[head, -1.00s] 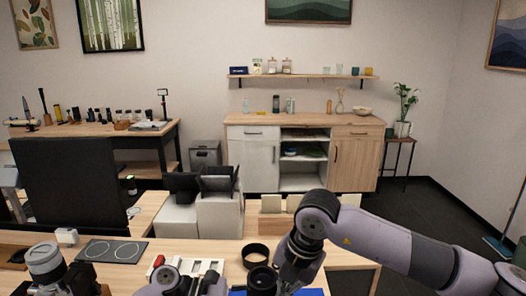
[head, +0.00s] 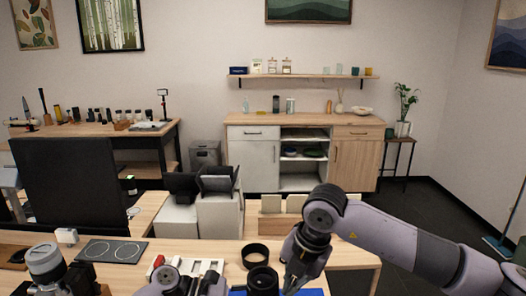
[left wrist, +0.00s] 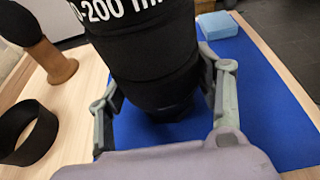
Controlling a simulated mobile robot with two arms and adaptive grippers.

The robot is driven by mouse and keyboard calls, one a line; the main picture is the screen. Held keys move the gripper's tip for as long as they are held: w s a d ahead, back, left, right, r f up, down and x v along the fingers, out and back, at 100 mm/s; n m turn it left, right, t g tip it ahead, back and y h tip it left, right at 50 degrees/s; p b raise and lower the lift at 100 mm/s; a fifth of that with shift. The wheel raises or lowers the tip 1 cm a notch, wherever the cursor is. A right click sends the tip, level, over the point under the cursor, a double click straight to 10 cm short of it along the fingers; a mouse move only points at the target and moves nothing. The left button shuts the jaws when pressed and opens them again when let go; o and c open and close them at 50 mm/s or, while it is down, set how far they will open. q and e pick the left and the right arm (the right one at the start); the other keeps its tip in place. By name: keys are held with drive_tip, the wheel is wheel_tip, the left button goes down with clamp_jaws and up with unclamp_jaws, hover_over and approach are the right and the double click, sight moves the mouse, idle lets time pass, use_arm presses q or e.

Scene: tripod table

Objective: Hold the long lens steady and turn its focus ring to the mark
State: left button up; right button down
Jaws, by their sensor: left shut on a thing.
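The long lens (left wrist: 150,50) is a black barrel with white "-200" lettering, standing on a blue mat (left wrist: 265,110) in the left wrist view. My left gripper (left wrist: 165,95) is shut on it, one finger on each side. In the head view the dark round top of the lens (head: 262,279) shows at the bottom edge. My right gripper (head: 292,284) is just right of the lens, pointing down, apparently apart from it. Its fingertips are small and cut off by the lower edge, so its opening is unclear. The focus mark cannot be made out.
A black ring (head: 255,255) lies behind the lens. A light blue block (left wrist: 217,25) sits on the mat's far part. A brown wooden piece with a dark top (left wrist: 55,66) stands left of the lens. A camera (head: 47,265) is at far left, near a dark pad (head: 112,251).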

drive_tip(key=v, duration=0.3)
drive_tip(key=a+v, duration=0.1)
drive_tip(key=v, duration=0.1)
drive_tip(key=shift+w+r, duration=0.3)
drive_tip(key=shift+r, duration=0.05)
use_arm(q)
drive_tip(key=o, duration=0.9)
drive_tip(key=shift+o, duration=0.2)
drive_tip(key=shift+a, duration=0.1)
